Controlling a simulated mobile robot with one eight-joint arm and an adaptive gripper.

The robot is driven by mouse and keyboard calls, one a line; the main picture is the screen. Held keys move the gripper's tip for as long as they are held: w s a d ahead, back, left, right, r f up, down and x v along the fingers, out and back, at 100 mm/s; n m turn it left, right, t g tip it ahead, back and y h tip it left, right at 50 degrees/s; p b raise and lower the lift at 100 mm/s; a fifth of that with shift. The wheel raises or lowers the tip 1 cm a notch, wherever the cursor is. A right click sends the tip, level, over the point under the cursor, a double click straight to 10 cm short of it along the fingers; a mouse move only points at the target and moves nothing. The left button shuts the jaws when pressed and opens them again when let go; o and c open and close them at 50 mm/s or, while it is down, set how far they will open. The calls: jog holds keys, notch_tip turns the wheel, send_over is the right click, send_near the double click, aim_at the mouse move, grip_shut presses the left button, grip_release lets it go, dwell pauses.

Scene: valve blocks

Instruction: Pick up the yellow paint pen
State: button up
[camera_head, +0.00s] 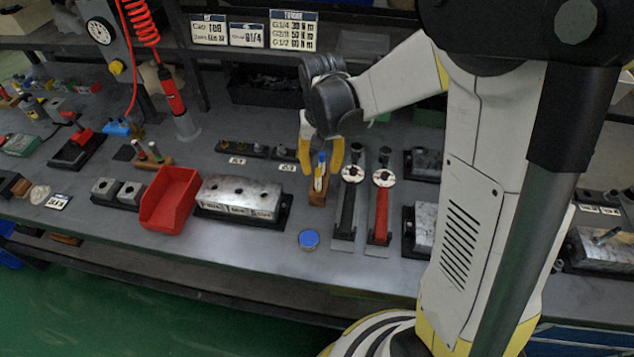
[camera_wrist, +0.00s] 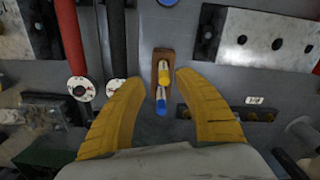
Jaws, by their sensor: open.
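The yellow paint pen (camera_wrist: 164,77) shows its yellow end in the wrist view, standing in a small brown wooden holder (camera_wrist: 157,55). A blue-ended pen (camera_wrist: 161,105) is right beside it, nearer my palm in that view. In the head view the holder (camera_head: 317,198) stands on the bench, and the blue end (camera_head: 321,158) shows above some yellow (camera_head: 318,184). My gripper (camera_head: 322,165) is open, pointing down at the holder. Its yellow fingers, also in the wrist view (camera_wrist: 160,82), are on either side of the pens, with visible gaps and nothing held.
A black-handled wrench (camera_head: 346,215) and a red-handled one (camera_head: 381,215) lie just right of the holder. A metal valve block (camera_head: 240,195) and a red bin (camera_head: 168,200) are to the left. A blue-topped round tin (camera_head: 308,239) sits in front.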

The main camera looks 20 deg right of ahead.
aim_at(318, 181)
jog(key=f+b, duration=0.1)
jog(key=f, duration=0.1)
jog(key=f+b, duration=0.2)
jog(key=f, duration=0.1)
jog(key=shift+a+f, duration=0.35)
jog(key=shift+r, duration=0.1)
grip_shut()
